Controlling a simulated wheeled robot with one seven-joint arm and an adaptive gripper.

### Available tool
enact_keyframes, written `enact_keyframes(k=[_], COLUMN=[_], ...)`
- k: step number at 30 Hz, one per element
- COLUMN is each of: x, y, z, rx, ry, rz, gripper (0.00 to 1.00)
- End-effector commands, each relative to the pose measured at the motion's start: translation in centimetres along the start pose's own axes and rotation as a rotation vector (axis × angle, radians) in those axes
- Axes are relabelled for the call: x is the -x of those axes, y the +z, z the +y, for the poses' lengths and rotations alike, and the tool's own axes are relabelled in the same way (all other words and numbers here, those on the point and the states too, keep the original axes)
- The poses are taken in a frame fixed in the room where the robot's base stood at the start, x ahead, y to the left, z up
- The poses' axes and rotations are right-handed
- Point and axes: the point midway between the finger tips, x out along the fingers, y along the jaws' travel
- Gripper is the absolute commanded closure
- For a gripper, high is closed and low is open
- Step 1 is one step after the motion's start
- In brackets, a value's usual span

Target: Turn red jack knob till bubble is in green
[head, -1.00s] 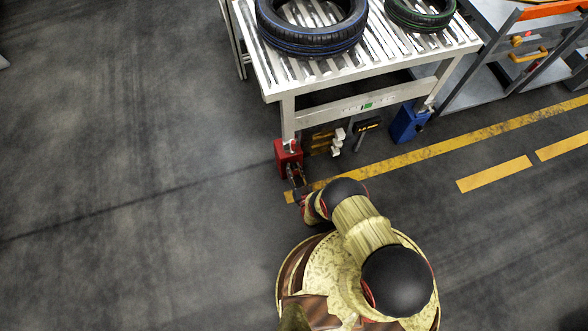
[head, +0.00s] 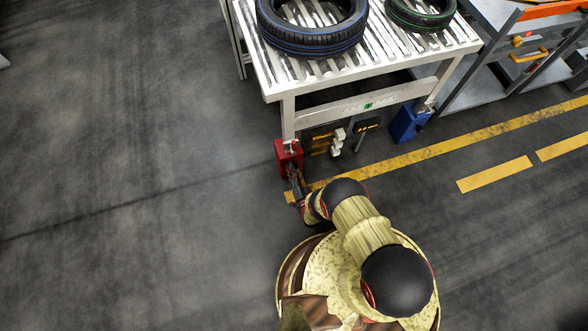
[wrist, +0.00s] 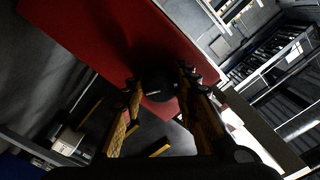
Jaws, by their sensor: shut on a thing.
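The red jack (head: 288,157) stands under the near left leg of the roller conveyor (head: 300,75). My gripper (head: 295,181) is low in front of it. In the wrist view the jack's red body (wrist: 90,35) fills the top. My gripper's two fingers (wrist: 160,84) are shut on a dark round knob (wrist: 161,80) at the jack's face, partly hidden between them. A level strip with a green mark (head: 368,105) is on the conveyor's front crossbar. The bubble is too small to make out.
A blue jack (head: 408,124) stands under the right leg. Tyres (head: 312,40) lie on the rollers. Small dark, yellow and white items (head: 338,140) are between the jacks. A yellow floor line (head: 440,145) runs past. The floor to the left is clear.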

Motion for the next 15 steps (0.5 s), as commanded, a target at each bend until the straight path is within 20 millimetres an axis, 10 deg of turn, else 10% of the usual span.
enact_keyframes(k=[12, 13, 15], x=[0.06, 0.06, 0.06], y=[0.01, 0.01, 0.01], z=[0.07, 0.07, 0.07], rx=[-0.006, -0.005, -0.005], ry=[0.002, 0.002, 0.002], rz=[0.0, 0.0, 0.0], gripper=[0.95, 0.68, 0.64])
